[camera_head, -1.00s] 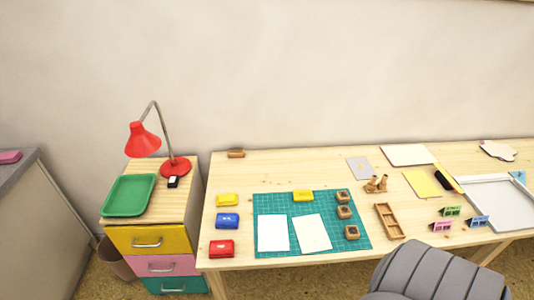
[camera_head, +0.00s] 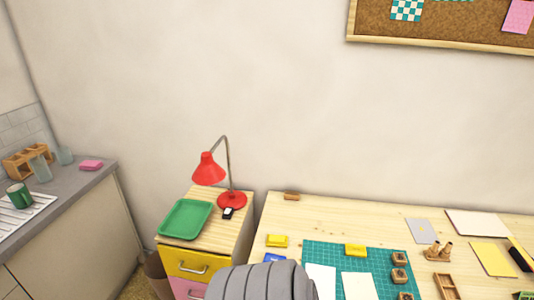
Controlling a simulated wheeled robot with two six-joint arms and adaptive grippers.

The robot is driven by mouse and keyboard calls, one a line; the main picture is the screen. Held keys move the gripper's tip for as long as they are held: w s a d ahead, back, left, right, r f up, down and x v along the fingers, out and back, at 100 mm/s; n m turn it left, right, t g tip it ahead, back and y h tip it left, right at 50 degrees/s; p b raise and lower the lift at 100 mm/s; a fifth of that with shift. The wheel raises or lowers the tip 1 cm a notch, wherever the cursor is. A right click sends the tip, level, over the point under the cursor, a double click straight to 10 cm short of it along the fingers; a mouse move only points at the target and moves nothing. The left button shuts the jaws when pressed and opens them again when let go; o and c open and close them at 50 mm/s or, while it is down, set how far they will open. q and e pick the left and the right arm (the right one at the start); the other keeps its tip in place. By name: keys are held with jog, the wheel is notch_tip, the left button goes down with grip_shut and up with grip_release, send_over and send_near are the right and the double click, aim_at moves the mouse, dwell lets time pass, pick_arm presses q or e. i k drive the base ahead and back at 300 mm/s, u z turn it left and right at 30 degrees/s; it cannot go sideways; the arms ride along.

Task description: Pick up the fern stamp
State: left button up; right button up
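Three small wooden block stamps stand in a column along the right side of the green cutting mat (camera_head: 325,248). They are the far stamp (camera_head: 399,258), the middle stamp (camera_head: 399,275) and the near stamp (camera_head: 405,296), which the bottom edge cuts. Their designs are too small to read, so I cannot tell which is the fern stamp. Another small wooden block (camera_head: 291,196) lies at the table's back left. Neither of my grippers is in view.
A yellow inkpad (camera_head: 277,241) and a partly hidden blue one (camera_head: 274,258) lie left of the mat. Another yellow inkpad (camera_head: 356,250) and white sheets (camera_head: 358,287) lie on it. A wooden tray (camera_head: 446,287) is to the right. A drawer cabinet with a red lamp (camera_head: 209,168) stands left.

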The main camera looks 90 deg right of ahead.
aim_at(399, 259)
jog(key=k, duration=2.15)
jog(key=z, duration=0.45)
